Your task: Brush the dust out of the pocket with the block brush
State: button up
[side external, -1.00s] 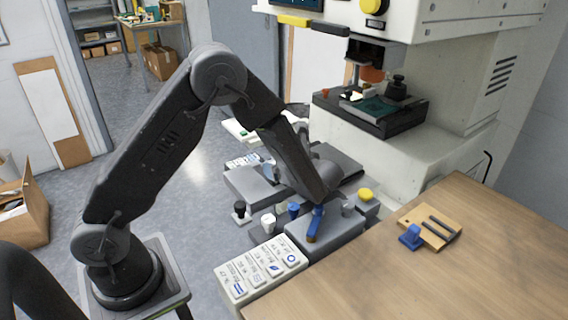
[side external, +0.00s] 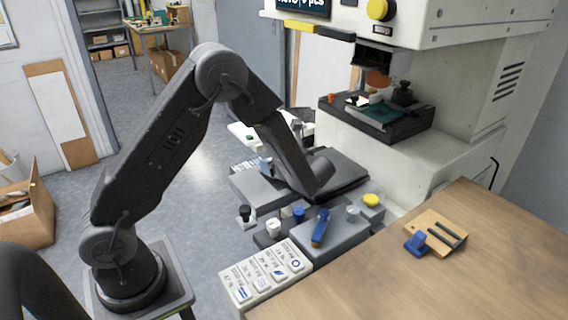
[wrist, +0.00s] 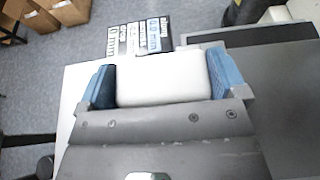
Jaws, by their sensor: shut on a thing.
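In the wrist view, my gripper (wrist: 163,80) has its two blue fingertips closed on the sides of a white, rounded block (wrist: 160,92), which looks like the block brush. No bristles or underside show. In the side view, my forearm reaches down over the grey fixtures beside the pad printer (side external: 455,85), and it hides my fingertips and the held block. A dark flat plate (side external: 346,172) lies beside my wrist. I cannot make out the pocket or any dust in either view.
A grey block bears a blue-handled item (side external: 320,228) and a yellow knob (side external: 371,200). Several small knobs stand nearby. A white labelled panel (side external: 262,272) is in front. A blue piece (side external: 417,242) sits at a wooden board (side external: 440,228). The table's right part is clear.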

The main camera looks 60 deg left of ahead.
jog(key=shift+a+r, duration=0.1)
jog(key=shift+a, duration=0.05)
jog(key=shift+r, duration=2.5)
